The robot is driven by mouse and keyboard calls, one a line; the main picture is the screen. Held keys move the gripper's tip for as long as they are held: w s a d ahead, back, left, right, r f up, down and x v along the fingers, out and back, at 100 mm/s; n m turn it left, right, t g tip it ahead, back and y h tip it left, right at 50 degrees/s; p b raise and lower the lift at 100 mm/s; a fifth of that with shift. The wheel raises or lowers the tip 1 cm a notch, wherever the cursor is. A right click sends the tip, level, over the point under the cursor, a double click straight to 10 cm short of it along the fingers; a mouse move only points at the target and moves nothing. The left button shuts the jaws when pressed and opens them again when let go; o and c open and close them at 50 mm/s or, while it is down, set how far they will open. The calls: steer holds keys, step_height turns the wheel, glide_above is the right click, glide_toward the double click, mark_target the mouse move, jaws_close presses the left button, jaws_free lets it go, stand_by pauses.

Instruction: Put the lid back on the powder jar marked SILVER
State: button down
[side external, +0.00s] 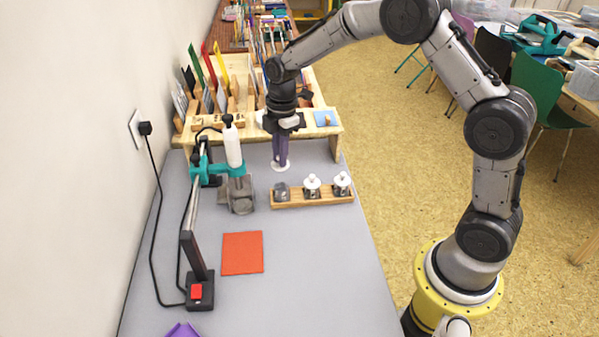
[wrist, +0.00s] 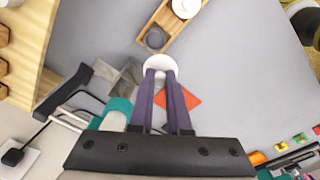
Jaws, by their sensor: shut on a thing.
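My gripper (side external: 281,163) points down with its long purple fingers shut on a white round lid (side external: 274,167). The lid also shows at the fingertips in the wrist view (wrist: 160,62). It is behind the wooden rack (side external: 296,204) in the side view; its height over the table is hard to tell. An open grey jar (side external: 282,191) stands at the rack's left end, apart from the lid, and shows near the lid in the wrist view (wrist: 155,38). Two jars with white knobbed lids, a middle one (side external: 312,187) and a right one (side external: 342,185), share the rack. No jar marking is legible.
A stand with a teal clamp (side external: 208,170) and a white bottle-like tool (side external: 233,145) rises left of the rack. A grey block-like holder (side external: 241,195) is beside it. A red-orange sheet (side external: 242,253) lies in front. A wooden shelf (side external: 330,131) stands behind. The front right table is clear.

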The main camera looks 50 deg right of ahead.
steer(key=shift+w+d+f, duration=0.55)
steer(key=shift+w+f, duration=0.25)
steer(key=shift+w, duration=0.05)
steer(key=shift+s+d+f, duration=0.1)
steer(key=shift+d+f, duration=0.05)
steer(key=shift+f, duration=3.35)
steer(key=shift+f, duration=0.15)
steer(key=c, duration=0.8)
jaws_free()
steer(key=shift+o, duration=0.3)
steer(key=o, duration=0.5)
steer(key=shift+c, duration=0.2)
